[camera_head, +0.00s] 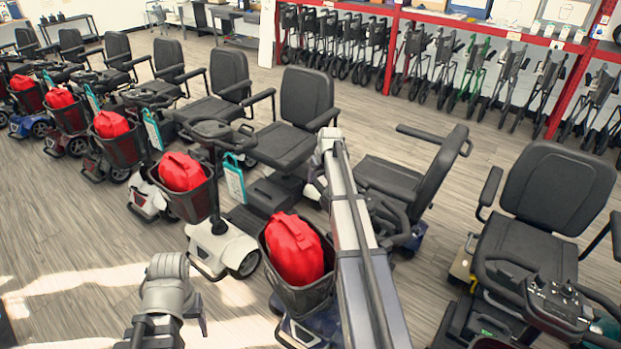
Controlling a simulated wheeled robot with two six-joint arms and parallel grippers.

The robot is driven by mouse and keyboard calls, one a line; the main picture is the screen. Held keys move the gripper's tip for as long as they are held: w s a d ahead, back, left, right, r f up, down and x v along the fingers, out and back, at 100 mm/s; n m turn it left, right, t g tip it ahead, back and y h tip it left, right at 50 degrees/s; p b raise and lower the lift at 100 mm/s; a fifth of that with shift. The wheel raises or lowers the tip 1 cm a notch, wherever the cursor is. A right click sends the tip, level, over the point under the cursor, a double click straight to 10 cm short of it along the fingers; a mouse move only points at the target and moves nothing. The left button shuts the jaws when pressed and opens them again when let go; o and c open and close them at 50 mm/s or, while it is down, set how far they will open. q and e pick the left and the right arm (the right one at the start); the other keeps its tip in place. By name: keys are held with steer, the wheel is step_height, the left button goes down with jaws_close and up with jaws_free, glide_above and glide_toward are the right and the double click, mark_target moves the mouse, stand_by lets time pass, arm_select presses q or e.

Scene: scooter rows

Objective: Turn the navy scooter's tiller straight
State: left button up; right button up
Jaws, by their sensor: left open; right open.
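The navy scooter (409,243) stands behind my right arm, its dark seat turned sideways and a bit of blue body showing low down. A basket with a red bag (293,250) is at the front of this scooter. Its tiller is mostly hidden by my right arm; a dark curved part (386,212) shows just right of the arm. My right gripper (314,188) is open at the arm's far end, partly hidden, with nothing seen in it. My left gripper (168,328) is open and low at the bottom left, over bare floor, apart from the scooters.
A row of scooters with red bags runs to the left; the nearest has a white front (222,246). Another scooter (540,240) stands close at the right. Red shelving (401,50) with folded walkers lines the back. Floor (70,235) is clear at lower left.

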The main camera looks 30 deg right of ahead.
mark_target(318, 183)
steer(key=shift+w+d, duration=0.55)
steer(key=shift+d, duration=0.2)
steer(key=shift+w+d+f, duration=0.1)
steer(key=shift+w+d, duration=0.15)
steer(key=shift+w, duration=0.05)
steer(key=shift+s+a, duration=0.1)
steer(key=b+x, duration=0.7)
steer(key=shift+f, duration=0.3)
arm_select(q)
step_height(318, 183, down, 7)
steer(key=shift+w, duration=0.25)
arm_select(e)
jaws_close()
